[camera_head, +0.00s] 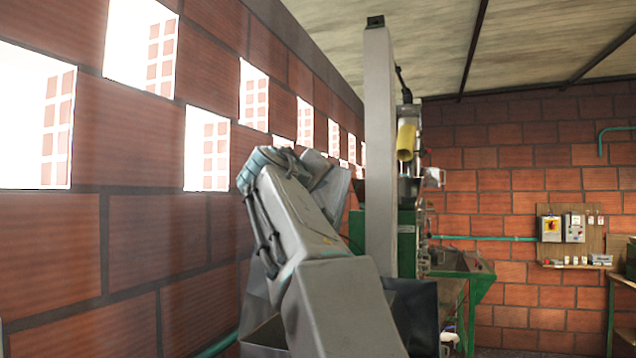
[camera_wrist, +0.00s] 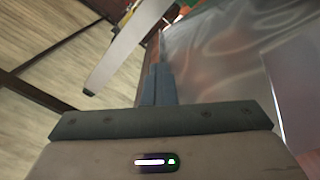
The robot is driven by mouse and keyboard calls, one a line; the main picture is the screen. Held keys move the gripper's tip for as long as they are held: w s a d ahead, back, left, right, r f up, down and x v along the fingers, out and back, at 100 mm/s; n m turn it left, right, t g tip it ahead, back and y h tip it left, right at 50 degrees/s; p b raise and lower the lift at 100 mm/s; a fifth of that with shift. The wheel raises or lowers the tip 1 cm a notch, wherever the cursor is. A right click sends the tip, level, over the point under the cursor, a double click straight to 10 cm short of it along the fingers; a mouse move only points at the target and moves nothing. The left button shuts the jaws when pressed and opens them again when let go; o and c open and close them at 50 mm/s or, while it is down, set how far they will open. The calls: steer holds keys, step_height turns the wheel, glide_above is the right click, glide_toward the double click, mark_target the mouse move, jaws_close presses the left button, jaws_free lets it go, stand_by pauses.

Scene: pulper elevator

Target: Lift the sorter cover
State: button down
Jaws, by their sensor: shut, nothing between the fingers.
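My gripper (camera_wrist: 158,68) is in the wrist view, with its two dark fingers together and nothing between them. A smooth, shiny grey metal sheet (camera_wrist: 215,60) fills the right of that view, close beside the fingers. I cannot tell whether it is the sorter cover or whether the fingers touch it. In the head view my arm reaches up and away toward the machine, and my fingers are hidden behind it. The green machine (camera_head: 408,235) stands beyond my arm, partly covered by it. No sorter cover can be clearly made out there.
A tall grey post (camera_head: 380,130) rises beside my arm; a pale grey bar also crosses the wrist view (camera_wrist: 125,45). A brick wall (camera_head: 150,240) with bright openings runs close on the left. A yellow tube (camera_head: 406,142) sits above the machine. An electrical panel (camera_head: 570,228) hangs at the back right.

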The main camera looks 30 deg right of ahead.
steer(key=c, duration=1.4)
jaws_free()
steer(key=shift+a, duration=0.1)
steer(key=b+v, duration=0.5)
steer(key=v, duration=0.8)
steer(key=shift+s+a, duration=0.2)
steer(key=shift+s, duration=0.1)
